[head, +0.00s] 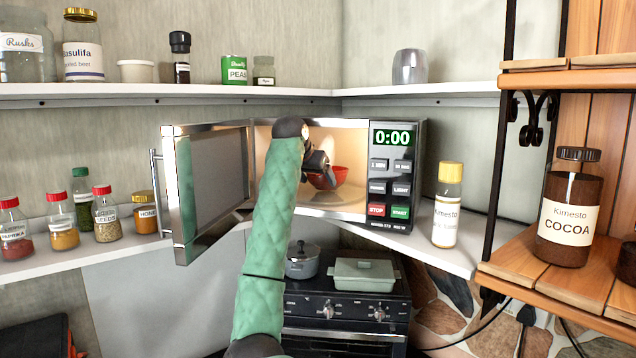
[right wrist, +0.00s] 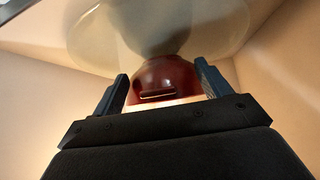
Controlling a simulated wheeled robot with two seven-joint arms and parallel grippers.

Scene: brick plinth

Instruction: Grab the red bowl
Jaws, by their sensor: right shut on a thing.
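The red bowl (head: 328,177) is inside the open microwave (head: 417,175), near the middle of its lit interior. My right arm reaches into the microwave from the front. My right gripper (head: 322,172) is at the bowl, with part of the bowl hidden behind it in the head view. In the right wrist view the bowl (right wrist: 165,82) sits between the two dark fingers, and the gripper is shut on it. A pale round plate (right wrist: 95,35) shows beyond the bowl. My left gripper is not in view.
The microwave door (head: 212,185) stands open to the left. Spice jars (head: 107,213) stand left of it, and a yellow-capped bottle (head: 447,205) stands to the right. A stove (head: 345,312) with a pot (head: 302,262) and a green dish (head: 364,274) is below.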

